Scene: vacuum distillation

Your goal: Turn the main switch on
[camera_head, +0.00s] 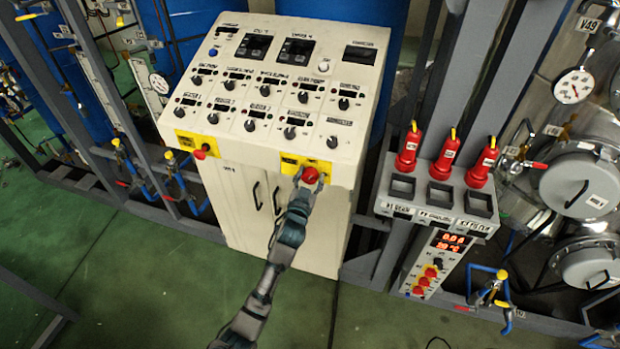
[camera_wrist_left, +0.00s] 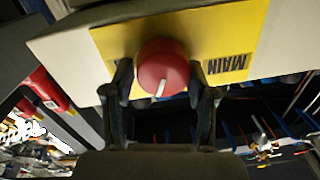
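The main switch is a red round knob (camera_head: 310,175) on a yellow plate (camera_head: 293,162) at the lower right of the cream control cabinet's front. In the left wrist view the knob (camera_wrist_left: 162,68) has a white mark pointing down and slightly left, and the plate (camera_wrist_left: 228,40) reads MAIN. My left gripper (camera_head: 307,184) is at the knob. In the left wrist view its two fingers (camera_wrist_left: 161,90) stand apart on either side of the knob, with the left finger close to its edge. Whether they touch it is not clear. My right gripper is not in view.
Another red knob (camera_head: 201,152) sits on a yellow plate at the cabinet's left. The sloped panel (camera_head: 270,90) above holds several black knobs and displays. Red plugs (camera_head: 408,150) stand on a grey box at right. Green floor (camera_head: 130,270) lies open in front.

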